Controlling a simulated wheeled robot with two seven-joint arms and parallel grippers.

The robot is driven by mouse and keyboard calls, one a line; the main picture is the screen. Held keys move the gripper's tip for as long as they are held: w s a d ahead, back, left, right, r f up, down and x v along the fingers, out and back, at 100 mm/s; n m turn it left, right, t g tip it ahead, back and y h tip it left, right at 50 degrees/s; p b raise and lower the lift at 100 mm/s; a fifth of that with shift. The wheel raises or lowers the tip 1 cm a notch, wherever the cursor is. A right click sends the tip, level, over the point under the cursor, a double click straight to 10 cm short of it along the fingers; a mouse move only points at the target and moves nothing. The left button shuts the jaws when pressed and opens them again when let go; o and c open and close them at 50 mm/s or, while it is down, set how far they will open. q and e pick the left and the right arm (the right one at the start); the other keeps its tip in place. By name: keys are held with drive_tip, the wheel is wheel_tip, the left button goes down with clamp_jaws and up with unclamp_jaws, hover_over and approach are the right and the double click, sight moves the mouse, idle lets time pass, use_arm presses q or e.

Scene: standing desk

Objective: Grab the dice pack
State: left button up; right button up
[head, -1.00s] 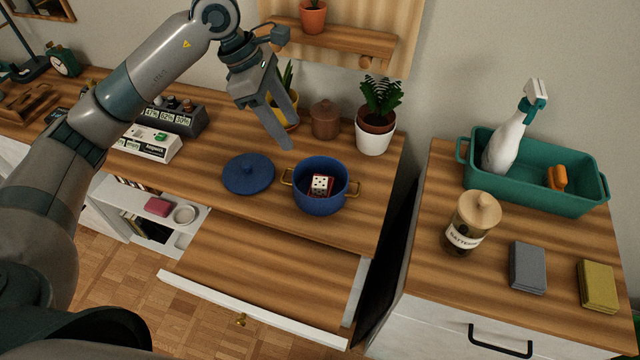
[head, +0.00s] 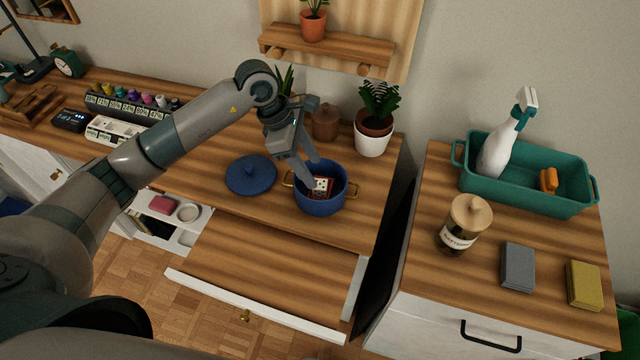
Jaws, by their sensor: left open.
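The dice pack (head: 322,185), a small box with a white dice face and red on it, sits inside the blue pot (head: 322,207) on the desk. The pot has brass side handles and no lid on it. My left gripper (head: 313,175) is open and points down at the pot, its fingertips at the opening beside the pack. I cannot tell whether a finger touches the pack. Part of the pack is hidden by the pot and fingers. My right gripper is not in view.
The blue lid (head: 251,175) lies left of the pot. A potted plant (head: 374,130) and a brown jar (head: 326,122) stand behind. An open drawer (head: 270,270) juts out in front. The right cabinet holds a battery jar (head: 462,225) and a green bin (head: 525,190).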

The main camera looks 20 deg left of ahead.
sight(317, 179)
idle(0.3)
use_arm(q)
drive_tip(key=shift+d+f+p, duration=0.15)
drive_tip(key=shift+f+p, duration=0.35)
drive_tip(key=shift+p, duration=0.05)
drive_tip(key=p+x, duration=0.1)
drive_tip(key=x, duration=0.2)
drive_tip(key=shift+s+p, duration=0.15)
drive_tip(key=shift+p, duration=0.2)
drive_tip(key=shift+d+f, duration=0.1)
drive_tip(key=shift+f, duration=0.5)
drive_tip(key=c, duration=1.1)
